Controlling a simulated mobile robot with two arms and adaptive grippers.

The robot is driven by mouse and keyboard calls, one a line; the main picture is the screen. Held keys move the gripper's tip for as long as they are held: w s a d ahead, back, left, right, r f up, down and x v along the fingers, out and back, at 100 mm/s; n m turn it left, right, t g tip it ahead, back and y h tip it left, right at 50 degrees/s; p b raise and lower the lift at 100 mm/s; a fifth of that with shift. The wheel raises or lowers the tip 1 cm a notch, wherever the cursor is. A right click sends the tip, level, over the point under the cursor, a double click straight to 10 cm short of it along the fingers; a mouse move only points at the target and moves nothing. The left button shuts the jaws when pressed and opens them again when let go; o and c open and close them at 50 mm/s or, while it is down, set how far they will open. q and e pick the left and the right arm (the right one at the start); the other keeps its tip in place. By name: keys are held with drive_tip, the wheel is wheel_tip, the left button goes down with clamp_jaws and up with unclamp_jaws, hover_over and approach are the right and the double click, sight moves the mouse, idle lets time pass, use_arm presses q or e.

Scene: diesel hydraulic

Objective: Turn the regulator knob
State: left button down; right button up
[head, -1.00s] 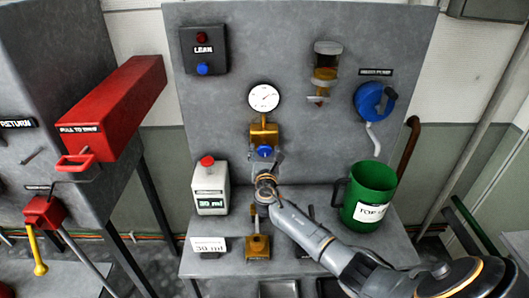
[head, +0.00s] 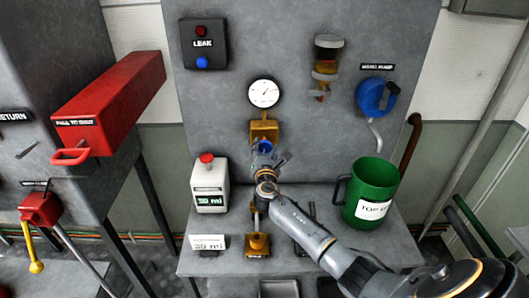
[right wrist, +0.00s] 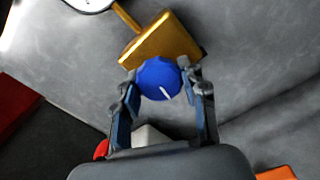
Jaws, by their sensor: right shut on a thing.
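The blue regulator knob (right wrist: 160,78) with a white mark sits on the front of a brass regulator block (right wrist: 163,41). In the head view the brass block (head: 264,130) is under a round white gauge (head: 264,93), and the knob (head: 265,147) is partly hidden by my gripper. My right gripper (head: 267,158) reaches up to the knob from below. In the right wrist view the fingers of my right gripper (right wrist: 161,88) are on both sides of the knob, shut on it. My left gripper is not in view.
A white bottle with a red cap (head: 210,186) stands left of my right arm on the shelf, and a green jug (head: 370,192) stands right of it. A brass fitting (head: 257,246) is below. A red pull box (head: 110,105) juts out at left.

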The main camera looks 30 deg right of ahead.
drive_tip(key=m+b, duration=0.4)
drive_tip(key=m, duration=0.1)
drive_tip(key=shift+f+m, duration=0.15)
drive_tip(key=shift+m, duration=0.15)
drive_tip(key=m+b, duration=0.3)
drive_tip(key=m, duration=0.1)
drive_tip(key=m+b, duration=0.3)
drive_tip(key=m, duration=0.2)
drive_tip(key=shift+m, duration=0.4)
drive_tip(key=m, duration=0.1)
drive_tip(key=m+b, duration=0.1)
drive_tip(key=m, duration=0.1)
drive_tip(key=m+b, duration=0.1)
drive_tip(key=shift+r+m, duration=0.25)
drive_tip(key=shift+m, duration=0.15)
drive_tip(key=o, duration=1.2)
drive_tip(key=shift+c, duration=0.2)
